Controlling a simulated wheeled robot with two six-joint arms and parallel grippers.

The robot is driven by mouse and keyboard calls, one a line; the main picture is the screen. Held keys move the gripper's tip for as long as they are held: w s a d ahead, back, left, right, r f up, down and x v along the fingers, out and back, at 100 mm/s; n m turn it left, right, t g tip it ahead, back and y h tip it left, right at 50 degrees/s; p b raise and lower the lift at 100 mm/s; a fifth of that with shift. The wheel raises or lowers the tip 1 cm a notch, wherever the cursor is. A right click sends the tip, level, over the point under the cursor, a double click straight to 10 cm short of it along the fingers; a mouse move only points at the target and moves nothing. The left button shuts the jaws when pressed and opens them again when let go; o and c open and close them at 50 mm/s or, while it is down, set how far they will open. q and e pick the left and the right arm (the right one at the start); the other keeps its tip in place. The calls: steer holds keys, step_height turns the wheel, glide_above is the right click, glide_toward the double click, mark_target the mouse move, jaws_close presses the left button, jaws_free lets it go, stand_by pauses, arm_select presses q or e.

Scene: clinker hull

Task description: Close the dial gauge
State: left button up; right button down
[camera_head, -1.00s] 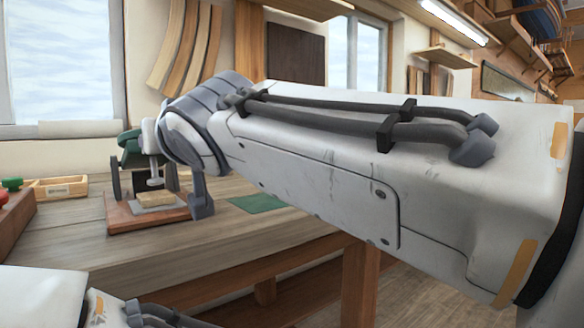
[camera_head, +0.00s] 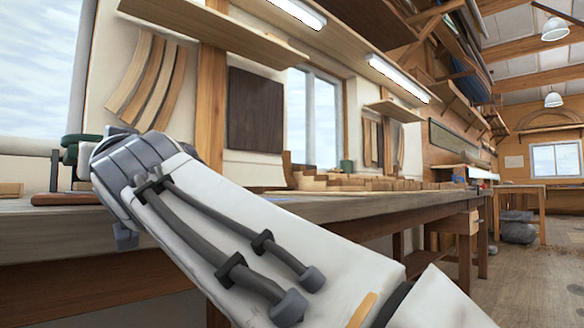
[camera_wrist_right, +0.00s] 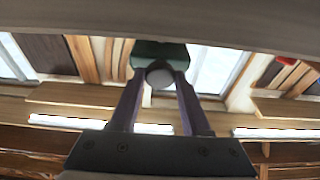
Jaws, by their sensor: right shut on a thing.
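The dial gauge stands at the far left of the head view. Its green upper part (camera_head: 80,150), a dark upright disc (camera_head: 54,170) and its brown base (camera_head: 65,199) show on the bench, and my right wrist hides the rest. In the right wrist view my right gripper (camera_wrist_right: 159,77) has its two fingers on either side of a round grey knob (camera_wrist_right: 160,73), which sits under a dark green part (camera_wrist_right: 158,52). The fingers are closed on the knob. My left gripper is in neither view.
The long wooden bench (camera_head: 330,208) runs to the right along the wall. Several wooden blocks (camera_head: 370,183) lie at its back. A small wooden piece (camera_head: 11,189) is at the far left. Open floor (camera_head: 540,262) lies to the right.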

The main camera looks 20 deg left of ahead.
steer(key=shift+a+f, duration=0.1)
steer(key=shift+f, duration=0.1)
steer(key=shift+c, duration=1.9)
jaws_free()
steer(key=shift+s+d+f+b, duration=0.15)
steer(key=shift+s+d+b, duration=0.05)
steer(key=shift+d+b, duration=0.3)
steer(key=b+v, duration=0.4)
steer(key=v, duration=0.5)
steer(key=shift+d+b, duration=0.25)
steer(key=shift+b, duration=0.15)
steer(key=shift+s, duration=0.1)
